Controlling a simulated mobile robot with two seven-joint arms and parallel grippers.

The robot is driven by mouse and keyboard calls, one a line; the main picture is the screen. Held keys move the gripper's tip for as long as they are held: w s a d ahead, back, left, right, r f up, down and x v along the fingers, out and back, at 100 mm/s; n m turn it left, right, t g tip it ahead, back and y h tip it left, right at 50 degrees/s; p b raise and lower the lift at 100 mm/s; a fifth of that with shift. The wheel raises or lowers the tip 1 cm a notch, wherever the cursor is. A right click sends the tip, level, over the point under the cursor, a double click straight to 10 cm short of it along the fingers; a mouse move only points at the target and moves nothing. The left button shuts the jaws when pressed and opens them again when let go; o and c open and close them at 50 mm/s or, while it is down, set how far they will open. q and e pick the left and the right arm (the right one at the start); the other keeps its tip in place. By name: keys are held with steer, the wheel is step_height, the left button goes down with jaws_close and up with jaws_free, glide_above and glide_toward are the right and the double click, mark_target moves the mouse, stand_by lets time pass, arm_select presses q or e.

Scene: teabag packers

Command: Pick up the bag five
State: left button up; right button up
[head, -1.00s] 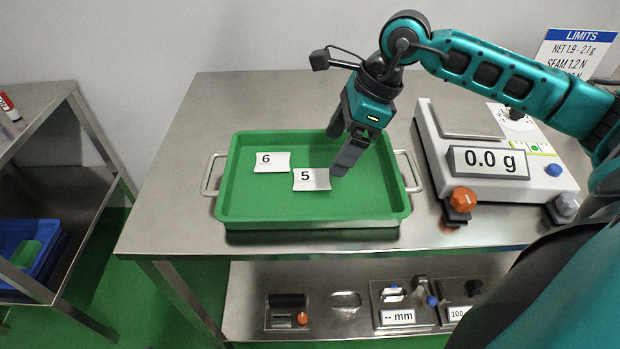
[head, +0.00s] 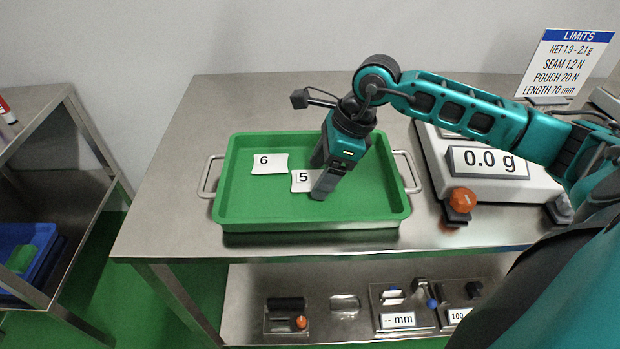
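Bag five (head: 301,180) is a small white packet marked 5, lying flat in the green tray (head: 225,185). Bag six (head: 268,164), marked 6, lies to its upper left, close beside it. My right gripper (head: 318,177) points down over the right part of bag five and hides that end. Its two fingers are apart, one nearer me and one farther back. I cannot tell whether a finger touches the bag. My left gripper is not in view.
A scale (head: 487,161) reading 0.0 g stands right of the tray, with an orange knob (head: 462,197) at its front. A limits sign (head: 566,62) stands behind it. The steel table (head: 165,200) is clear left of the tray. Several devices sit on the shelf below.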

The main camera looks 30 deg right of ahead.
steer(key=c, duration=0.9)
steer(key=shift+c, duration=0.5)
